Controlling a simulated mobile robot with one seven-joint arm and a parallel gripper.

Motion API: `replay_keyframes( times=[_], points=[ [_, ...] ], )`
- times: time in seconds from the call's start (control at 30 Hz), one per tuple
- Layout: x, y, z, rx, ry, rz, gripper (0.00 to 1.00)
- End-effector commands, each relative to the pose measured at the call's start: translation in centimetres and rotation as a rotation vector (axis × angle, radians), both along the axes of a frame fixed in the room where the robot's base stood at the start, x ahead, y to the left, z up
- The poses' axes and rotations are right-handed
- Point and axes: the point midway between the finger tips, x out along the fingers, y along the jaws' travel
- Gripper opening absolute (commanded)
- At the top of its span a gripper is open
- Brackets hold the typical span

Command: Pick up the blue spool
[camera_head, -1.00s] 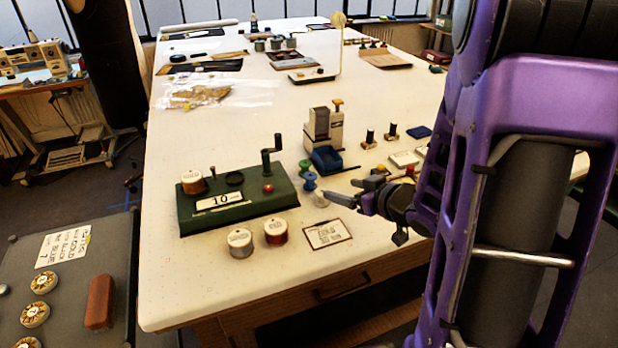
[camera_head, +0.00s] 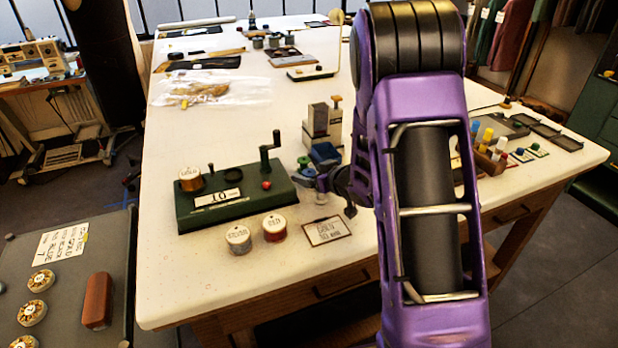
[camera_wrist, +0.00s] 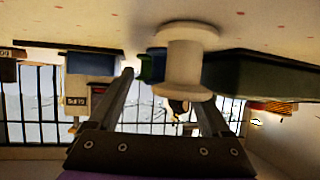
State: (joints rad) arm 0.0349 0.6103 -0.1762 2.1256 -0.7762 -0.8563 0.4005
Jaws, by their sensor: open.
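The blue spool (camera_head: 309,174) stands on the white table right of the green winder, partly hidden by my gripper in the head view. A green spool (camera_head: 303,161) stands just behind it. A white spool stands in front of it and fills the middle of the wrist view (camera_wrist: 185,62), which looks upside down. Blue and green parts show behind the white spool there. My gripper (camera_head: 320,182) is open and low beside the spools, pointing left. In the wrist view its fingers (camera_wrist: 167,88) are apart, with the white spool ahead between them; contact cannot be told.
The green winder (camera_head: 225,205) with its crank stands close left. A grey device with a blue bin (camera_head: 324,154) is behind the spools. Two labelled spools (camera_head: 238,239) (camera_head: 274,227) and a card (camera_head: 327,230) lie in front. The front left tabletop is clear.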

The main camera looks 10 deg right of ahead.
Motion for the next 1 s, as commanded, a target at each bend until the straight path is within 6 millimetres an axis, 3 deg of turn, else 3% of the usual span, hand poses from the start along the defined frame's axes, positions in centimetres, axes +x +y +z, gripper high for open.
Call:
replay_keyframes(
  times=[0.33,0.8,1.0],
  points=[
    [0.81,0.33,-0.44,0.000,0.000,-0.001,0.82],
    [0.79,0.33,-0.42,0.000,0.000,0.000,0.00],
    [0.79,0.33,-0.39,0.000,0.000,0.000,0.00]
  ],
)
